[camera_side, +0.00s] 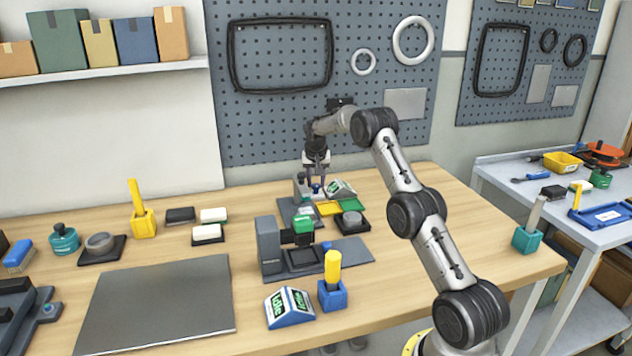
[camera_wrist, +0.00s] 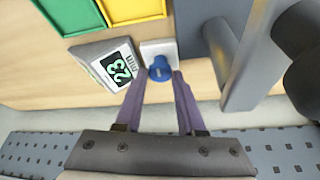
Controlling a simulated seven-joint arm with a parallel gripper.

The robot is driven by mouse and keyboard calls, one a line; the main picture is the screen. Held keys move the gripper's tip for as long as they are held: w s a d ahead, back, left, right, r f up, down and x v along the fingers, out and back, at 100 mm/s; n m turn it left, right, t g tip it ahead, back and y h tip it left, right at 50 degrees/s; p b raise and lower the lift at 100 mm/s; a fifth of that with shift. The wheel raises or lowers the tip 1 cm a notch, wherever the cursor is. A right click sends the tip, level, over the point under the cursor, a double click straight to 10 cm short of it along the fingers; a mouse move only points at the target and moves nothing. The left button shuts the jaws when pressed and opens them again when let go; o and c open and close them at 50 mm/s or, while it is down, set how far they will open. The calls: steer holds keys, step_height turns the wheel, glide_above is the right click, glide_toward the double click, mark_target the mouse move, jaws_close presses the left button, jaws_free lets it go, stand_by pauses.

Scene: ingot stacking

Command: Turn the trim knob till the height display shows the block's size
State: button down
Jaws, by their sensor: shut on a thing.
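The blue trim knob (camera_wrist: 160,70) sits on a pale square base in the wrist view. My gripper (camera_wrist: 160,78) is shut on it, with one purple finger on each side. In the side view my gripper (camera_side: 317,187) points down at the back of the table, and its fingers largely hide the knob. A slanted grey display (camera_wrist: 115,68) beside the knob reads about 23, with a small unit mark beside it. The same display (camera_side: 341,188) is too small to read in the side view. I cannot tell which thing is the block meant.
Green and yellow trays (camera_side: 328,208) lie close in front of the knob. A grey stand (camera_side: 268,245) with a green-topped part is nearer the camera. A second slanted display (camera_side: 289,305) and a blue holder (camera_side: 332,293) stand at the front. A grey mat (camera_side: 160,303) lies bare at left.

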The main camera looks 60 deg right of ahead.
steer(key=m, duration=0.1)
steer(key=m+g, duration=0.1)
steer(key=m, duration=0.1)
steer(key=m+g, duration=0.1)
steer(key=m, duration=0.1)
steer(key=shift+w+h, duration=0.25)
steer(key=shift+h, duration=0.05)
steer(key=shift+a, duration=0.1)
steer(key=c, duration=0.5)
jaws_free()
steer(key=v, duration=1.4)
